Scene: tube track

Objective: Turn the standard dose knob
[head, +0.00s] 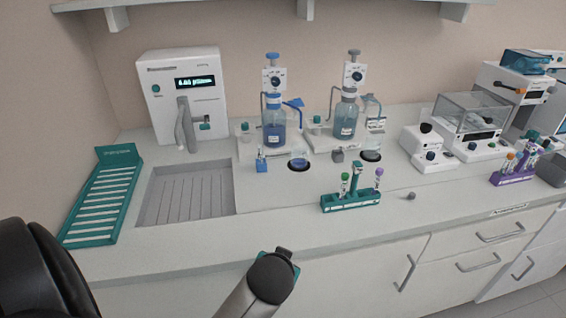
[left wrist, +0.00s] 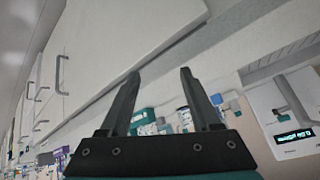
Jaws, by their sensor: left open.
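Two bottle dispensers stand at the back of the bench in the head view. The left one has a blue top and a blue-filled bottle (head: 275,129), with a round dial (head: 276,77) on its white head. The right one has a grey top and a paler bottle (head: 346,121), with a similar dial (head: 357,76). Their labels are too small to read, so I cannot tell which is the standard one. My left gripper (left wrist: 159,73) is open and empty in the left wrist view, near the bench's front edge and away from both dispensers. My right gripper is not in view.
A teal tube rack (head: 350,202) stands before the dispensers, with a small grey knob-like piece (head: 411,196) beside it. A sink (head: 187,192), a white dispensing machine (head: 183,98) and a teal rack (head: 104,196) are at left. Balance-like instruments (head: 472,128) stand at right.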

